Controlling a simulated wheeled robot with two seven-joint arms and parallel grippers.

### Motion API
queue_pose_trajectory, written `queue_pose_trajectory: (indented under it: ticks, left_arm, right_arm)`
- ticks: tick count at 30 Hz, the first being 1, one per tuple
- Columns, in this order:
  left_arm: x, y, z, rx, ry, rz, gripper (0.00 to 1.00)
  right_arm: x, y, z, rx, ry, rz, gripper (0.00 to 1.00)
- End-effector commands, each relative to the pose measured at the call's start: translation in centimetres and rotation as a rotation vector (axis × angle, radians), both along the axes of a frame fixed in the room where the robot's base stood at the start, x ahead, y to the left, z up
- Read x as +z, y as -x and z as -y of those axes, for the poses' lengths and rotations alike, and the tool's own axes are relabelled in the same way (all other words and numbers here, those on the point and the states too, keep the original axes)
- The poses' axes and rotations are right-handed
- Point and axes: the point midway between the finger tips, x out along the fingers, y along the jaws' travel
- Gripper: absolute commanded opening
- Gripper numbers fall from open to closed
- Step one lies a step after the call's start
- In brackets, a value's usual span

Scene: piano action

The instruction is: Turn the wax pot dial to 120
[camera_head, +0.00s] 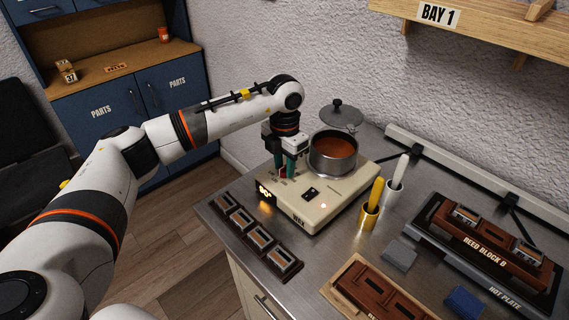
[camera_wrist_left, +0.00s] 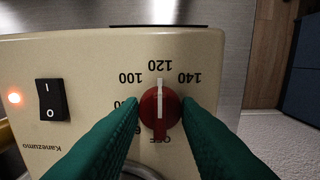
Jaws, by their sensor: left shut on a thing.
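The wax pot is a cream heater base (camera_head: 335,199) with a steel pot (camera_head: 334,160) of orange-brown wax on it. Its red dial (camera_wrist_left: 160,112) shows in the left wrist view, with upside-down numbers around it. The dial's white line points to the 120 mark (camera_wrist_left: 159,65). My left gripper (camera_wrist_left: 160,110) is shut on the dial, one green finger on each side. In the head view the left gripper (camera_head: 287,169) points down at the base's left part and mostly hides the dial. My right gripper is not in view.
A black rocker switch (camera_wrist_left: 51,100) and a lit lamp (camera_wrist_left: 15,97) sit beside the dial. A pot lid (camera_head: 341,115) lies behind the pot. Yellow (camera_head: 371,205) and white (camera_head: 395,182) holders stand right of the base. A dark strip of blocks (camera_head: 254,238) lies in front.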

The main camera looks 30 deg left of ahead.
Motion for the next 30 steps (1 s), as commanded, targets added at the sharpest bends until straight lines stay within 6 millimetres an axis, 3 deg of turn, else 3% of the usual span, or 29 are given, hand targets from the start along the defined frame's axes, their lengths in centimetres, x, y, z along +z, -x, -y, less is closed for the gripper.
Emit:
queue_pose_trajectory:
  ticks: [6,7,11,22,30]
  left_arm:
    - [0.2,-0.1,0.0,0.002,0.000,0.004,0.07]
    - [0.2,-0.1,0.0,0.002,0.000,0.004,0.33]
    - [0.1,-0.1,0.0,0.002,0.000,0.003,0.52]
    - [0.7,-0.1,0.0,0.001,0.000,0.004,0.52]
    - [5.7,-0.2,0.0,0.001,0.001,0.008,0.52]
  right_arm:
    - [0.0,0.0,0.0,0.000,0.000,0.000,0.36]
    - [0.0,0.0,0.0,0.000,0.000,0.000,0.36]
    - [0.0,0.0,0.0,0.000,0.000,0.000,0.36]
    - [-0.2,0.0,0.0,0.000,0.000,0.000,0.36]
    - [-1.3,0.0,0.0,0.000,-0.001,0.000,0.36]
